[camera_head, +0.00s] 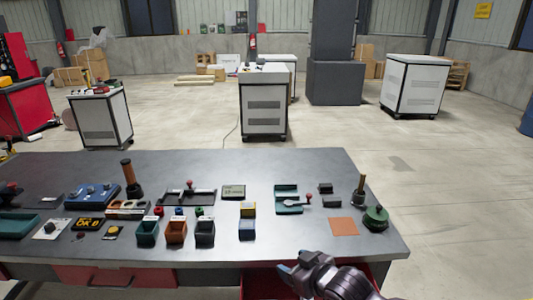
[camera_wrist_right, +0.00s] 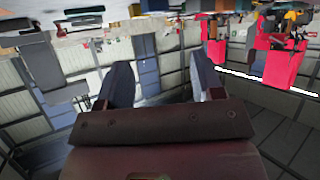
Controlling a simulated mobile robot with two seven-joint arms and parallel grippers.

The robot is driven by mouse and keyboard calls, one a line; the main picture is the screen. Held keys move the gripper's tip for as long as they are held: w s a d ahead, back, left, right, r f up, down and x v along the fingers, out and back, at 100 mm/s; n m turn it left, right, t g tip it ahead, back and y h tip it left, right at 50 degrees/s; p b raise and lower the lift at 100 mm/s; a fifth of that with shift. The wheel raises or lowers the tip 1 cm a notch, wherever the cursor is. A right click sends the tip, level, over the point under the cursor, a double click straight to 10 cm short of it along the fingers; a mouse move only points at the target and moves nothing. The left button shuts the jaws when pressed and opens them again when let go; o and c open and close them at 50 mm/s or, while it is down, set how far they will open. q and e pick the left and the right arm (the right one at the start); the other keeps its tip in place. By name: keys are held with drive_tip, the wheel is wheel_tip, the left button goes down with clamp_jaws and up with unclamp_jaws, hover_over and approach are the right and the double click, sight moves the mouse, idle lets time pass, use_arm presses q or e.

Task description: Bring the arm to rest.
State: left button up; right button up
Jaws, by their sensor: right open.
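My right gripper (camera_head: 296,270) is in front of the workbench (camera_head: 300,165), near its front edge, at the bottom of the head view. In the right wrist view my right gripper (camera_wrist_right: 163,78) has its two fingers well apart with nothing between them. That view is upside down and looks out over the hall. My left gripper is not in view.
On the bench are an orange square (camera_head: 343,226), a green round part (camera_head: 376,218), a teal fixture (camera_head: 288,199), small bins (camera_head: 176,232) and a blue device (camera_head: 92,195). A red drawer (camera_head: 110,275) is under the front edge. Cabinets (camera_head: 264,105) stand behind.

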drive_tip(key=s+d+f+m+t+h, duration=0.4)
drive_tip(key=s+d, duration=0.4)
drive_tip(key=d, duration=0.5)
drive_tip(key=s+d+f+m+g+h, duration=0.1)
drive_tip(key=s+d+f, duration=0.3)
drive_tip(key=s, duration=0.4)
drive_tip(key=s+d+f+m+g+h, duration=0.1)
drive_tip(key=s+d+f+g+h, duration=0.1)
drive_tip(key=s+d+f, duration=0.2)
drive_tip(key=s+f, duration=0.3)
drive_tip(key=shift+s+m, duration=0.3)
drive_tip(key=shift+s, duration=0.05)
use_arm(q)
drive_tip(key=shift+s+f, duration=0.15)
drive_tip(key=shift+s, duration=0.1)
use_arm(e)
drive_tip(key=shift+a, duration=0.1)
